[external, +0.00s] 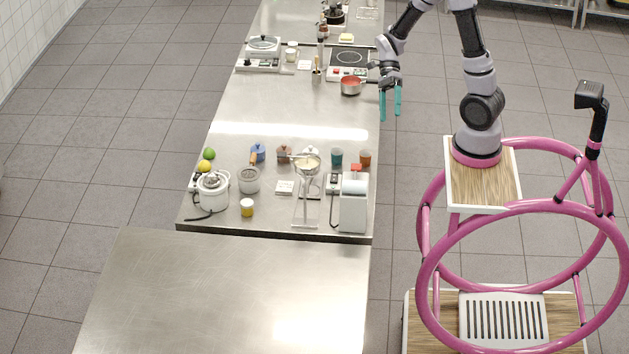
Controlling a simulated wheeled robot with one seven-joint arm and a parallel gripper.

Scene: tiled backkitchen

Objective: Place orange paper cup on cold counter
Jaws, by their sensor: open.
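A small orange-brown cup (366,157), which looks like the orange paper cup, stands upright near the right edge of the long steel counter (285,100). A teal cup (336,157) stands just left of it. My gripper (390,116), with teal fingers pointing down, is open and empty. It hangs beside the counter's right edge, farther back than the orange cup and apart from it. A bare steel counter (225,290) fills the front; I cannot tell from its look whether it is the cold counter.
Near the cups are a white dispenser (354,205), a metal stand with a bowl (306,165), a white cooker (212,190) and a yellow jar (247,207). A red pan (351,87) sits by the hob (349,57). The counter's middle is clear.

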